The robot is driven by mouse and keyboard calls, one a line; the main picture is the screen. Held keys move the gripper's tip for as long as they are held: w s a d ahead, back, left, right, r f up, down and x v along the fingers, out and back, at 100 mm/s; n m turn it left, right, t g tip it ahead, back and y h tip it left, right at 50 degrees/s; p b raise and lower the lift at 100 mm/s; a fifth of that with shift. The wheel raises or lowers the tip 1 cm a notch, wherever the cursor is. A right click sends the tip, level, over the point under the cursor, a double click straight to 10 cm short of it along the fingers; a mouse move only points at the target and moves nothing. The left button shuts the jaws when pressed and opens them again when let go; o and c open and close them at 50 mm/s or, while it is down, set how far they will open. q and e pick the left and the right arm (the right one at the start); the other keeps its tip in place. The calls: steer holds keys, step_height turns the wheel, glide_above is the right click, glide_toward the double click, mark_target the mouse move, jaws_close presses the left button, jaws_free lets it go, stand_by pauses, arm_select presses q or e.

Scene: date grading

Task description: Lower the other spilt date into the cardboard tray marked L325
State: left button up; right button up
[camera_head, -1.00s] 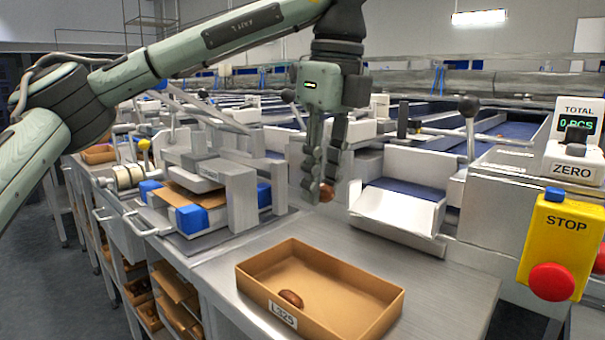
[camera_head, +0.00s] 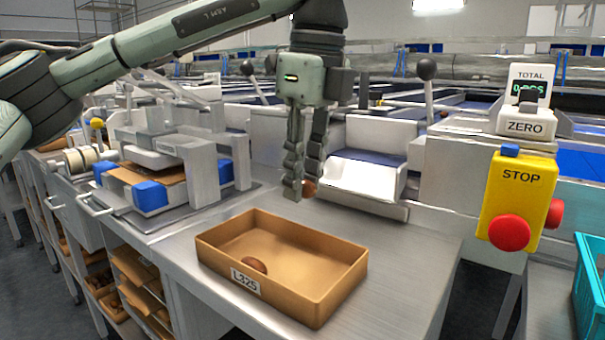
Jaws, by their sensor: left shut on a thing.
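The cardboard tray marked L325 (camera_head: 315,305) sits on the metal bench. One brown date (camera_head: 255,265) lies inside it, near the label. My left gripper (camera_head: 301,190) points down above the bench, behind the tray's far wall as seen here. It is shut on another brown date (camera_head: 309,188), which is partly hidden by the fingers. This date is held apart from the tray. My right gripper is not in view.
A white chute (camera_head: 362,178) stands just right of the gripper. A press-like machine with blue blocks (camera_head: 150,195) stands to the left. A yellow STOP box (camera_head: 517,200) and a teal crate (camera_head: 590,285) are at the right. Bare bench (camera_head: 415,255) lies right of the tray.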

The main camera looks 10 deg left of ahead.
mark_target(304, 198)
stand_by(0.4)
arm_select(q)
steer(key=shift+f+b, duration=1.4)
steer(key=shift+f, duration=0.3)
steer(key=shift+f+b, duration=0.65)
steer(key=shift+f, duration=0.15)
steer(key=o, duration=0.8)
